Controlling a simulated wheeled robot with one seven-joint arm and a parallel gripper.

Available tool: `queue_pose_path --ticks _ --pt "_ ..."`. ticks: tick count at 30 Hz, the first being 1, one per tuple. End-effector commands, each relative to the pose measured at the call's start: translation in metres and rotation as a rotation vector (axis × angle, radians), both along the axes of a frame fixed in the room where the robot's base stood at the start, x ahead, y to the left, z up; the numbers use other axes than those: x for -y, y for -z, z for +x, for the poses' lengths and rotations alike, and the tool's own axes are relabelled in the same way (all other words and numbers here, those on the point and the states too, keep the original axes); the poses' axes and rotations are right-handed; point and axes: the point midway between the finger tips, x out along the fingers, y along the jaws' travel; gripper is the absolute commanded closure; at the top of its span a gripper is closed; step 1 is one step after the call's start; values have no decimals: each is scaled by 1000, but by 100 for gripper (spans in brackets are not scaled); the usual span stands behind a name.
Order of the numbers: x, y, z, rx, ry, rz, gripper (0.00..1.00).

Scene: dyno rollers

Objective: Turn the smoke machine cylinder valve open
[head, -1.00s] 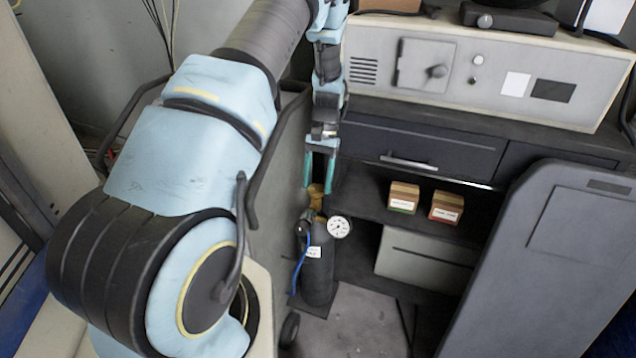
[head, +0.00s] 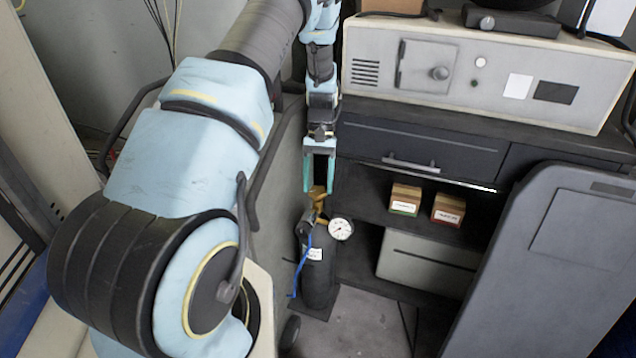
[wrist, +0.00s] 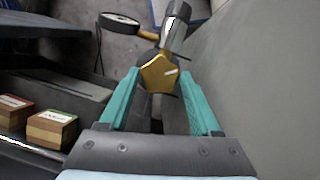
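The smoke machine cylinder (head: 318,278) is a dark upright bottle with a white label, standing on the floor beside the cabinet. Its brass valve (head: 318,193) is at the top, with a round white gauge (head: 340,229) at its right and a blue hose at its left. My gripper (head: 319,188) points down at the valve, its teal fingers apart. In the wrist view the brass valve knob (wrist: 158,74) shows as a faceted cap between and just beyond the open fingertips (wrist: 159,82). I cannot tell whether either finger touches it.
The dark cabinet (head: 420,150) stands close on the right, with two small boxes (head: 405,199) on its shelf. A grey panel (head: 275,190) rises close on the left. A grey door-like panel (head: 540,260) stands at the right front.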

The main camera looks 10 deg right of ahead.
Motion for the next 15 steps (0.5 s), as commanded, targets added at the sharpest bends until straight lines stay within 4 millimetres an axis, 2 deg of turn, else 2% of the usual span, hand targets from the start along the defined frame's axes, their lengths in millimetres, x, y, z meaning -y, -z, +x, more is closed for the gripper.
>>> queue_pose_path --ticks 1,8,15 --pt "0 0 0 2 1 -1 31" --pt "0 0 0 1 1 -1 6" --pt "0 0 0 0 1 0 6"
